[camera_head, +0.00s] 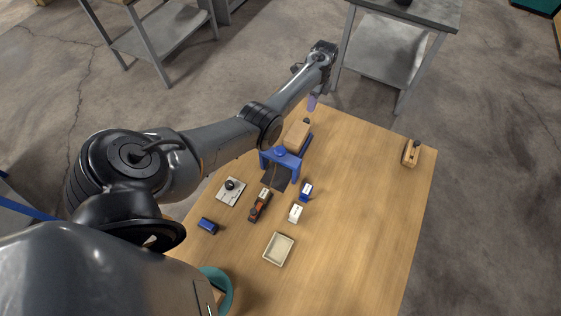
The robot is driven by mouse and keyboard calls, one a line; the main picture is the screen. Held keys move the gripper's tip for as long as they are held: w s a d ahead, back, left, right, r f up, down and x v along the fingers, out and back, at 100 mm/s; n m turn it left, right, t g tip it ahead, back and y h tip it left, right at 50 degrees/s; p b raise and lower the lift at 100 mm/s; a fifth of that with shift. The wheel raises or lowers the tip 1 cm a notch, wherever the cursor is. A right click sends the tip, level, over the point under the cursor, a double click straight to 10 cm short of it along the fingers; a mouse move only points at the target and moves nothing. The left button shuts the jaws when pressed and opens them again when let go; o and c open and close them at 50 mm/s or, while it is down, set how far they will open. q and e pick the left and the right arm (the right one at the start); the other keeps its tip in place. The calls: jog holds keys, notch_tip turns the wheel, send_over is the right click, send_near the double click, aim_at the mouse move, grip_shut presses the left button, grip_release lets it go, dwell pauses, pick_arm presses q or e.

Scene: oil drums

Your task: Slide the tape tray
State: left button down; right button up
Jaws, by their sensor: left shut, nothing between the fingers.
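A small, shallow cream tray (289,253) lies on the wooden table in the near part of the head view. It looks like the tape tray, and it seems empty. My left arm reaches in from the left and across to the table's far edge. My left gripper (311,104) is small there, pointing down by the far edge, and its fingers are shut on nothing. It is well apart from the cream tray, at the opposite end of the table. My right gripper is not in view.
A blue stand (281,158) and a tan block (297,135) stand between gripper and tray. Nearby are a white box (296,214), a blue box (306,191), a dark red-brown tool (260,206) and a blue cylinder (208,225). The table's right half is mostly clear.

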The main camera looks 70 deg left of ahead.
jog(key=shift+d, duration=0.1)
pick_arm(q)
jog(key=shift+f, duration=0.1)
jog(key=shift+f+b, duration=1.55)
jog(key=shift+f, duration=0.9)
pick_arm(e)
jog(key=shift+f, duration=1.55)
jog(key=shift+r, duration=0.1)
